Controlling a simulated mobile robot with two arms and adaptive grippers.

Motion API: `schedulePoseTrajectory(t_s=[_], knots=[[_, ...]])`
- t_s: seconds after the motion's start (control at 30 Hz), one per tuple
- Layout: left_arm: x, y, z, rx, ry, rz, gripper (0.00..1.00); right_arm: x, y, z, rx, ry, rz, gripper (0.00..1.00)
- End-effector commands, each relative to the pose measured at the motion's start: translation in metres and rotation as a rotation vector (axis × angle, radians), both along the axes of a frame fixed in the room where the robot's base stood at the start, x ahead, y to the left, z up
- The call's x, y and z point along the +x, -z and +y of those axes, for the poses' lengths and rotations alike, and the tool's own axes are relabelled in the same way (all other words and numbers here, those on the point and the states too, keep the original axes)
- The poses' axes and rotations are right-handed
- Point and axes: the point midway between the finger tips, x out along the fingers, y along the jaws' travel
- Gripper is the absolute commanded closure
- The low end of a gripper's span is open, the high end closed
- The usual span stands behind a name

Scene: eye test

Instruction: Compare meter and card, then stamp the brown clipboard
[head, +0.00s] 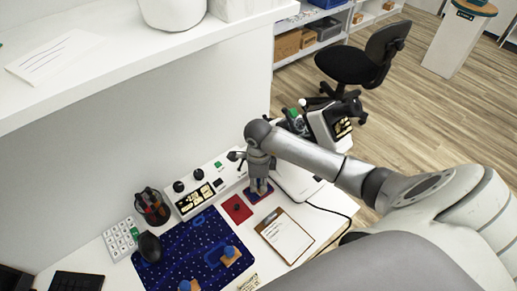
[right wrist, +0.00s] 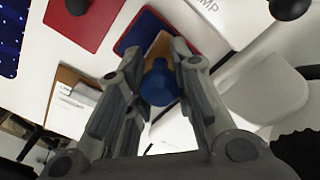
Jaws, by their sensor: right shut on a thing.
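My right gripper (head: 259,182) points down over the blue pad (head: 264,194). In the right wrist view its fingers (right wrist: 157,72) are shut on the blue knob of a stamp (right wrist: 159,84) with a wooden block. The stamp is over the blue pad (right wrist: 136,33); I cannot tell if it touches. The brown clipboard (head: 285,235), with white paper, lies to the right, clear of the gripper. A white meter (head: 207,187) with knobs and a lit display stands behind. A white card (head: 52,56) with writing, too small to read, lies on the shelf. My left gripper is out of view.
A red pad (head: 236,209) lies beside the blue pad. A pen cup (head: 152,207) and white keypad (head: 120,239) stand left. A cable runs right of the clipboard.

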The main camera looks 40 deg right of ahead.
Motion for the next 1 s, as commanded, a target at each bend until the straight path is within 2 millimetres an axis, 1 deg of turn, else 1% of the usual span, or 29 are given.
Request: schedulePoseTrajectory(t_s=[0.33,0.47,1.0], knots=[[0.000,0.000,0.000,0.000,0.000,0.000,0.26,-0.002,0.002,0.000,0.001,-0.001,0.004,0.93],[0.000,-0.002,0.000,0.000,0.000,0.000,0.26,-0.002,-0.001,0.000,0.000,-0.001,0.005,0.93],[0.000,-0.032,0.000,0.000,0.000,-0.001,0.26,-0.001,-0.044,0.000,-0.001,-0.001,0.002,0.93]])
